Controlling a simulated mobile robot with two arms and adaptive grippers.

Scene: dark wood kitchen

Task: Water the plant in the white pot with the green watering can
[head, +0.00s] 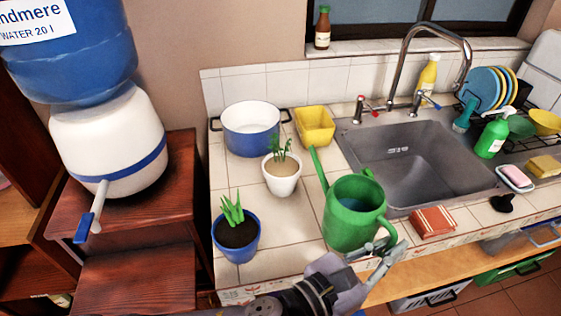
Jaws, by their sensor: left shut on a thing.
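The green watering can (353,217) is at the counter's front edge, left of the sink. Its thin spout points up and left, with the tip close to the white pot (282,182), right of it. The white pot holds a small green plant (280,152) in brownish soil. My right gripper is not in view.
A blue pot (237,240) with another plant stands front left of the white pot. A blue cooking pot (251,134) and yellow container (315,125) stand behind. The sink (414,165) is right; a red-brown block (432,222) lies by the can. A water dispenser (105,140) stands left.

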